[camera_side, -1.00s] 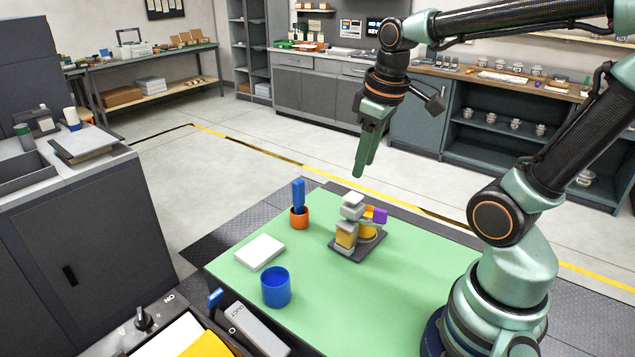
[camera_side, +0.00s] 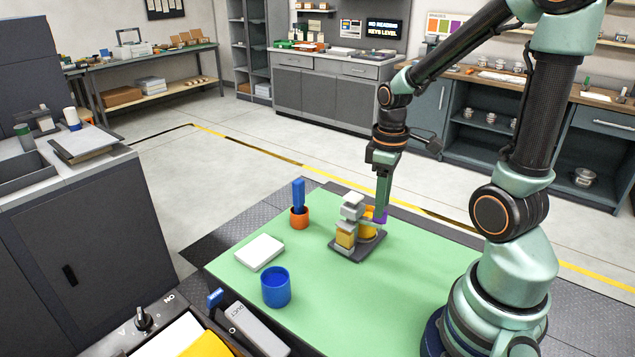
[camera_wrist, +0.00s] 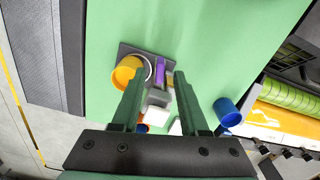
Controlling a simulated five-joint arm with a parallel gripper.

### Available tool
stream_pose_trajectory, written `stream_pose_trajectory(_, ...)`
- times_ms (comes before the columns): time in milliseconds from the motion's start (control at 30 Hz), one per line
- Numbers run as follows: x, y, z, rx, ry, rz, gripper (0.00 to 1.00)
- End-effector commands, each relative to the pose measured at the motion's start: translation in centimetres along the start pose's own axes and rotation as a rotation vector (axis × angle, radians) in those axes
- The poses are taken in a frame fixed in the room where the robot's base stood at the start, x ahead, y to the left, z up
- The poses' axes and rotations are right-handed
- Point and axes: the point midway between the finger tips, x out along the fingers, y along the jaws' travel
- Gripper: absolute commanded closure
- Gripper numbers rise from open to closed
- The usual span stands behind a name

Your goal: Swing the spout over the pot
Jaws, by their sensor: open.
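The ink unit stands on a dark base plate (camera_side: 372,250) on the green mat. It has stacked grey blocks (camera_side: 350,212), a yellow block below them and a yellow round pot (camera_side: 367,232) beside them. A purple piece (camera_side: 380,217), seemingly the spout or its tab, sticks out on the right. In the wrist view the pot (camera_wrist: 125,73) with a pale rim lies left of the purple piece (camera_wrist: 160,70). My gripper (camera_side: 382,208) is open, pointing down at the purple piece. The purple piece shows between my fingers (camera_wrist: 159,76); contact cannot be told.
A blue cup (camera_side: 276,288), a white block (camera_side: 260,252) and an orange cup (camera_side: 299,218) holding a blue item (camera_side: 298,194) stand left of the unit. The front of the green mat (camera_side: 350,310) is clear.

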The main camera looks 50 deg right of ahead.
Motion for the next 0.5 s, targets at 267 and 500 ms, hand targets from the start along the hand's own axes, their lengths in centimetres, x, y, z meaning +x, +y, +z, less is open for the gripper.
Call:
stream_pose_trajectory(267,1.8,0.0,0.0,0.000,0.000,0.000,0.56)
stream_pose_trajectory(500,1.8,0.0,0.0,0.000,0.001,0.001,0.56)
